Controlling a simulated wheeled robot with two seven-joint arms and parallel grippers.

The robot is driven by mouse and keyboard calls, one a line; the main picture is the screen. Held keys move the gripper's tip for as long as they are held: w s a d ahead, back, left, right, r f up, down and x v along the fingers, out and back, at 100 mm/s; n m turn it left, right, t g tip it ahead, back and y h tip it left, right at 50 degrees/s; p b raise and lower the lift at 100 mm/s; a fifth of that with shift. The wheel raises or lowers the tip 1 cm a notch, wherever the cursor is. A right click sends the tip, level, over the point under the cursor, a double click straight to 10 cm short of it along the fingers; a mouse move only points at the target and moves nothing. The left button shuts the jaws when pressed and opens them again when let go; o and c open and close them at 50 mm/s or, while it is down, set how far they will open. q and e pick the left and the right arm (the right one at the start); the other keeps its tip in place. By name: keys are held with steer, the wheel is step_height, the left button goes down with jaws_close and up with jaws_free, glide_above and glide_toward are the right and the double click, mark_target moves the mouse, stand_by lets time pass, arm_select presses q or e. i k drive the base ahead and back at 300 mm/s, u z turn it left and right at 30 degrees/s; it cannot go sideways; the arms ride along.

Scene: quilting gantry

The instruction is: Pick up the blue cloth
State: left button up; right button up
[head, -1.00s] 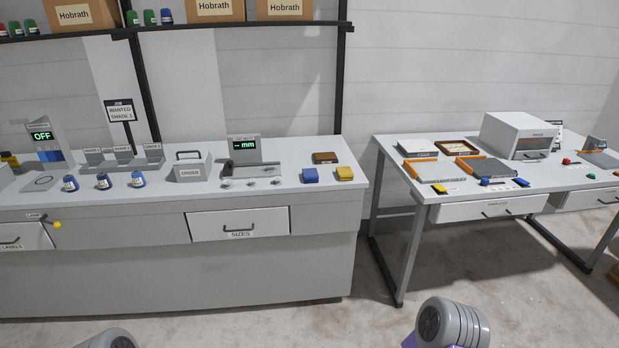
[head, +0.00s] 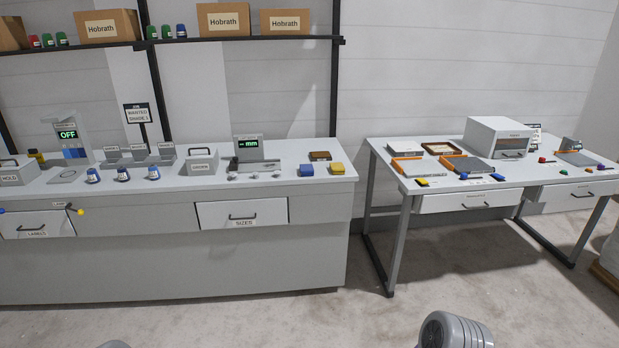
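A small folded blue cloth (head: 306,170) lies on the right part of the left grey counter (head: 290,188). A yellow cloth (head: 336,168) lies just to its right, and a brown wooden block or brush (head: 320,156) lies behind them. The blue cloth is unobstructed in the head view. Neither of my grippers shows. Only rounded parts of my arms appear at the bottom edge, well away from the counter.
The counter also holds a gauge with an mm display (head: 248,150), a grey box (head: 202,162) and several blue-capped bottles (head: 123,174). A second table (head: 389,173) stands to the right beyond a gap. The floor (head: 350,325) in front is clear.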

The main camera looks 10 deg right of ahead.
mark_target(307, 170)
steer(key=z, duration=0.65)
steer(key=i, duration=2.7)
steer(key=u, duration=1.1)
